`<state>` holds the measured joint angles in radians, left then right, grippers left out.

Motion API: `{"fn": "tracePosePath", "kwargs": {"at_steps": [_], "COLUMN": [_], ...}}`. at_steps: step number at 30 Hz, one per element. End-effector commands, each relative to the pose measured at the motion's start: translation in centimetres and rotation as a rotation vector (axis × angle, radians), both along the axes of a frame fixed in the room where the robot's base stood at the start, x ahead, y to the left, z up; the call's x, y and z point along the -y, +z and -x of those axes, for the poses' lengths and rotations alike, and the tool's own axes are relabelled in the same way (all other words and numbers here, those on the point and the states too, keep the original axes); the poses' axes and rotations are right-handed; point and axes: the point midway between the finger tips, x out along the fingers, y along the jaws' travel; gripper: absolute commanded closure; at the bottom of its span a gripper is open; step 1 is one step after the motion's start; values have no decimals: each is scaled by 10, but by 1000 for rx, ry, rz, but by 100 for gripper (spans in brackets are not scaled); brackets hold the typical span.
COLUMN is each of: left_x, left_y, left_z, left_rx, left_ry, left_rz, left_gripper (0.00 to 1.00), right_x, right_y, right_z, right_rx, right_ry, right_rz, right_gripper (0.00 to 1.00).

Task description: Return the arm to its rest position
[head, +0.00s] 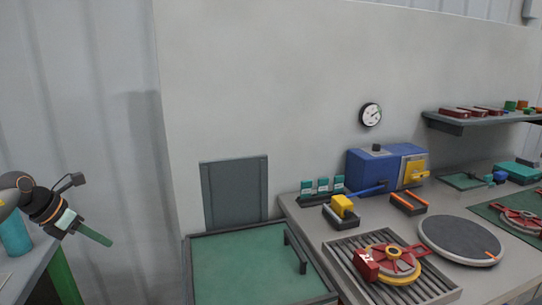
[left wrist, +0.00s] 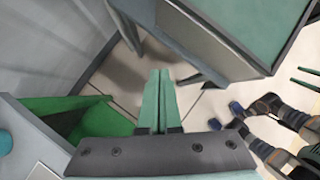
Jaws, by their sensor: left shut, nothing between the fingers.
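My left gripper (head: 95,236) is at the left of the head view, raised in front of the grey wall, with its green fingers pointing right and slightly down. In the left wrist view the two green fingers (left wrist: 158,100) lie side by side, shut, with nothing between them. Tiled floor shows beneath them. My right gripper is not in the head view; dark and grey parts at the right of the left wrist view look like my other arm, but its fingers cannot be told for sure.
A green-topped table (head: 225,262) stands right of the left gripper. The grey workbench (head: 312,222) beyond holds a blue machine (head: 372,170), a red and yellow wheel part (head: 403,279) and a round dark turntable (head: 460,241). A teal cylinder (head: 15,236) stands at far left. The gap between is free.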

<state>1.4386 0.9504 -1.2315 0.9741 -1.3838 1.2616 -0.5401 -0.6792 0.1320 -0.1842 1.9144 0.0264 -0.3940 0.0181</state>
Motion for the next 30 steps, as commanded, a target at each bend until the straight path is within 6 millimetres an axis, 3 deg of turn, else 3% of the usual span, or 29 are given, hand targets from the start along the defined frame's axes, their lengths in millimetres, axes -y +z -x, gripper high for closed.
{"fn": "tracePosePath", "kwargs": {"at_steps": [1,9,15,22,30], "left_x": [13,90,130,141,117], "left_y": [-15,-78,-116,-156,-212], "left_z": [0,9,30,61,116], "left_rx": [-2,-4,-51,-144,-278], "left_ry": [2,86,267,582,1070], "left_rz": [50,406,725,1045,1311], "left_gripper": [100,100,100,100,100], "right_x": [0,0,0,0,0], "right_y": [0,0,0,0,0], "right_z": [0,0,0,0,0], "right_rx": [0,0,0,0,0], "right_ry": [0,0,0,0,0], "right_rz": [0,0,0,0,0], "right_gripper": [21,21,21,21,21]}}
